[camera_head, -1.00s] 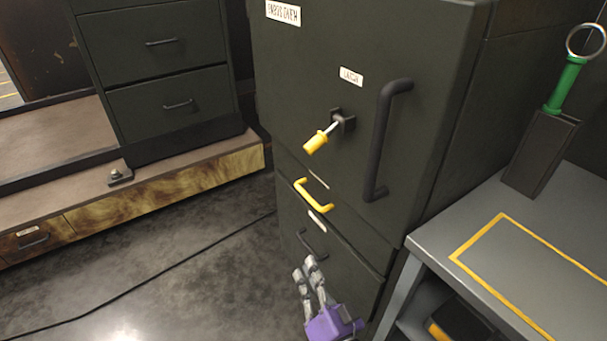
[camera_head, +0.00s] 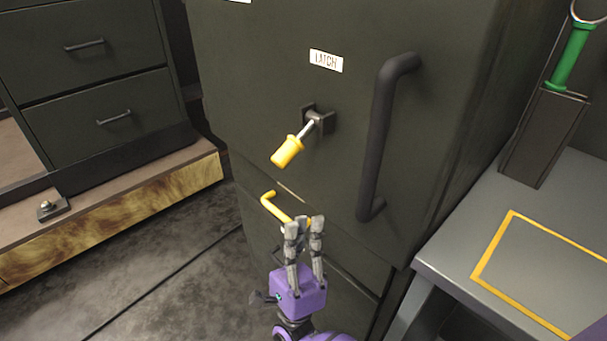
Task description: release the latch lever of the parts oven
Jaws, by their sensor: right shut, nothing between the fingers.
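The parts oven is a dark green cabinet (camera_head: 250,60) with a white label (camera_head: 326,60) that reads LATCH. Below the label is the latch lever (camera_head: 288,152), a short metal rod with a yellow grip, tilted down to the left from a black square mount (camera_head: 319,119). A long black door handle (camera_head: 378,140) stands to its right. My right gripper (camera_head: 304,222), purple with grey fingers, is shut and empty, pointing up. My left gripper is not in view.
A grey bench (camera_head: 455,250) with a yellow outlined rectangle is at the right. A dark holder (camera_head: 540,135) with a green-handled ring tool (camera_head: 571,55) stands on it. Dark drawers (camera_head: 85,75) and a low wooden ledge (camera_head: 120,220) are at the left. A cable crosses the floor.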

